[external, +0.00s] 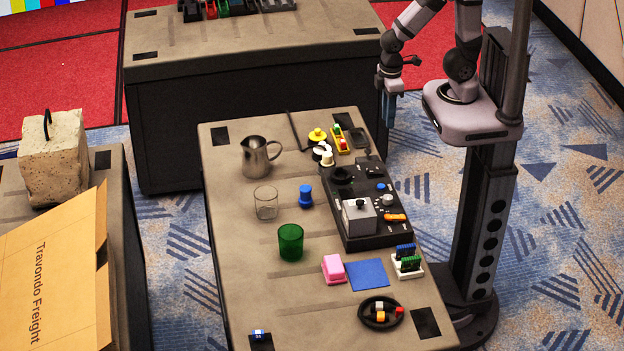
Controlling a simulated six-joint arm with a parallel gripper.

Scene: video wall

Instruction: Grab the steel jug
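The steel jug (256,158) stands upright near the far left end of the grey-brown table (235,250). It is shiny metal, with its handle toward the right. My gripper (389,108) hangs pointing down beyond the table's right edge, well to the right of the jug and apart from it. Its fingers are small and dark in this view, and I cannot tell whether they are open or shut. I see nothing held in it.
A clear glass (266,203), a blue object (306,196) and a green cup (290,242) stand nearer than the jug. A black panel (365,203) with knobs lies on the right side. A pink block (334,268) and black dish (381,313) sit near the front.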

